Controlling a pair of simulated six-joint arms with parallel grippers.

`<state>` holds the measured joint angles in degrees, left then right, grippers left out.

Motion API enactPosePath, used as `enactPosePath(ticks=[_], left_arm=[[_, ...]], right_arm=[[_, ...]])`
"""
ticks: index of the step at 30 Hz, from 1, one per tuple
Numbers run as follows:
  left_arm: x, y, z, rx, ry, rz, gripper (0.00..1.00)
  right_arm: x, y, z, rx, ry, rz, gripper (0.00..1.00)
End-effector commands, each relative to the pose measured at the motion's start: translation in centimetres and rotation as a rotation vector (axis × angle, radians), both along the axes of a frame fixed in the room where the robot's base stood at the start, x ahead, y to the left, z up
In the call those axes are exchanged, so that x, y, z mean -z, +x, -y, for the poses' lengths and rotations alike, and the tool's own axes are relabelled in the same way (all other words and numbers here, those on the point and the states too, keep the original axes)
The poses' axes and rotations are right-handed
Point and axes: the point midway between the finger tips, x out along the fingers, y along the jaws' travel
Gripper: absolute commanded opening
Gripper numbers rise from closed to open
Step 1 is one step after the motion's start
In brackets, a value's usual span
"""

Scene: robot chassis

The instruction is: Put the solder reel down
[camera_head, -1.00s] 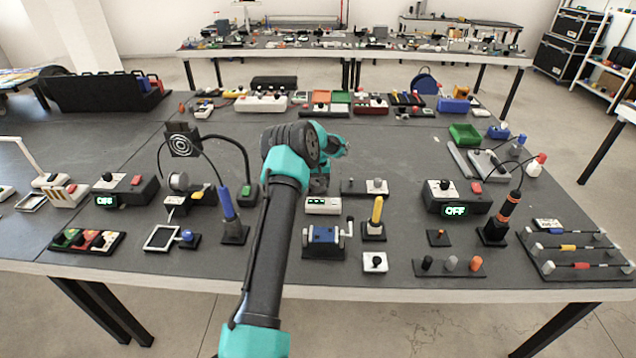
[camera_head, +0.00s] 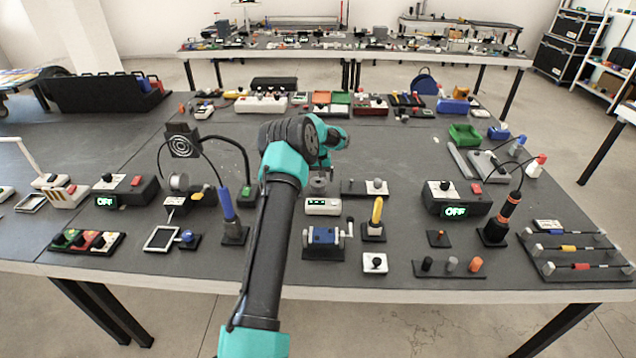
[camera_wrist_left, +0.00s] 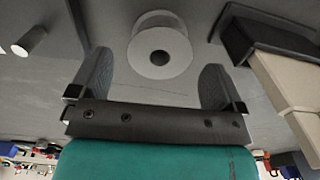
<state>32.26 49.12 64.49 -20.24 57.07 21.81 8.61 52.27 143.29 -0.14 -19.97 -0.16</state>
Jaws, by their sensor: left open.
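The solder reel (camera_head: 319,184) is a small grey spool resting on the dark bench top, behind the small box with the green display. In the left wrist view the reel (camera_wrist_left: 160,52) shows its round face and dark centre hole, just beyond the fingertips. My left gripper (camera_wrist_left: 156,62) is open, with a finger on each side and nothing between them. In the head view the left gripper (camera_head: 322,165) is above the reel, partly hidden by my own wrist. My right gripper is not in view.
A blue vise (camera_head: 322,237) and the small display box (camera_head: 322,206) stand in front of the reel. A plate with knobs (camera_head: 365,187) is to its right. A soldering iron in its stand (camera_head: 232,225) is to the left.

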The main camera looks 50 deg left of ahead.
Motion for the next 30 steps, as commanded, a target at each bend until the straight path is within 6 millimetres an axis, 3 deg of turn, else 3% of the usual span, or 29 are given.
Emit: enactPosePath(ticks=[6,13,18,30], left_arm=[[-4.3,0.0,0.0,0.000,0.002,0.002,0.95],[-7.8,0.0,0.0,0.000,0.000,0.001,0.95],[-8.7,0.0,0.0,0.000,0.000,0.001,0.95],[-8.7,0.0,0.0,0.000,0.000,0.000,0.95]], right_arm=[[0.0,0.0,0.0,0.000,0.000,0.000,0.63],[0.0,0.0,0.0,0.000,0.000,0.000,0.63],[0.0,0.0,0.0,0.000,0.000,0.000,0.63],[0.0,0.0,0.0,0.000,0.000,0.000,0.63]])
